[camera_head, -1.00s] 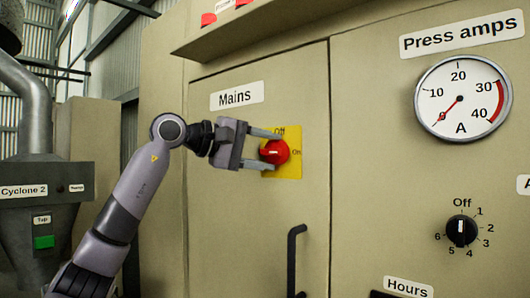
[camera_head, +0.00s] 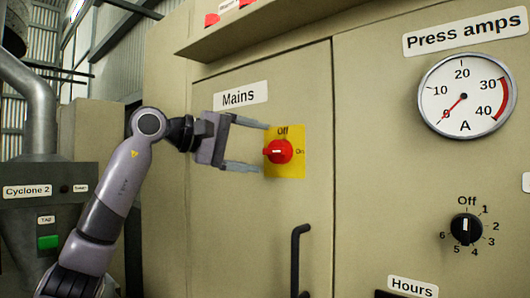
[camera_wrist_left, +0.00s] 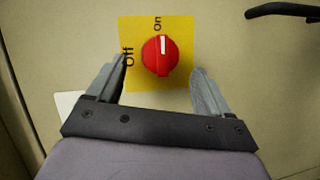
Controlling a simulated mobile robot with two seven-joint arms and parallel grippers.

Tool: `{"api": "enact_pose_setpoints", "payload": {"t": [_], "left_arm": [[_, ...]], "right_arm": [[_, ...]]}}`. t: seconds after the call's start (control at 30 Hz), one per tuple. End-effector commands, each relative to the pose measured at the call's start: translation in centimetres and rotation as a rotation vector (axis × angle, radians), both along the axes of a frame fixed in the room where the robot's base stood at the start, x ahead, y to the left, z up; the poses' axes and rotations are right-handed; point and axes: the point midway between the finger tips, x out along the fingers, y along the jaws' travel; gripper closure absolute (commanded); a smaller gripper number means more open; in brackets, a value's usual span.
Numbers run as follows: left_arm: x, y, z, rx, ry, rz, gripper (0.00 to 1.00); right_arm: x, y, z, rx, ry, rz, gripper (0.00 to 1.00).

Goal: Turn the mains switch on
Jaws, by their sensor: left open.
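The mains switch is a red rotary knob (camera_head: 279,151) on a yellow plate (camera_head: 292,170) under the "Mains" label (camera_head: 240,96). In the left wrist view, the white mark on the knob (camera_wrist_left: 161,58) points towards "On", a quarter turn from "Off". My left gripper (camera_head: 264,148) is open and empty in front of the plate. Its fingers are spread above and below the knob's level, their tips just left of it in the head view. They look clear of the knob. My right gripper is out of view.
A black door handle (camera_head: 298,262) stands out below the switch. To the right are the press amps gauge (camera_head: 463,95), reading about zero, and a black selector knob (camera_head: 466,229). A ledge (camera_head: 260,28) juts out above. A cyclone unit (camera_head: 45,215) is at left.

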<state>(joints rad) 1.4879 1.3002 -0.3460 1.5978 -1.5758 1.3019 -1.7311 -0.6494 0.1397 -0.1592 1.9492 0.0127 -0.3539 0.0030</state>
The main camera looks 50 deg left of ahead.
Motion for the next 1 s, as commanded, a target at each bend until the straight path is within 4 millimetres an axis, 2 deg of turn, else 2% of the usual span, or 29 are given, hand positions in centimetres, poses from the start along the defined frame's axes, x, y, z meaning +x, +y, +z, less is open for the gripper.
{"api": "enact_pose_setpoints", "payload": {"t": [0.1,0.3,1.0], "left_arm": [[-1.7,0.5,0.2,0.001,0.001,0.002,0.2],[-3.1,0.9,0.4,0.001,0.002,0.0,0.2],[-3.1,0.9,0.5,0.0,0.001,0.0,0.2]], "right_arm": [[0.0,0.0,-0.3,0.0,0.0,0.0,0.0],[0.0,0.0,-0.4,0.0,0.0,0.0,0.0],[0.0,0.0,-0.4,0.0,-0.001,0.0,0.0]]}}
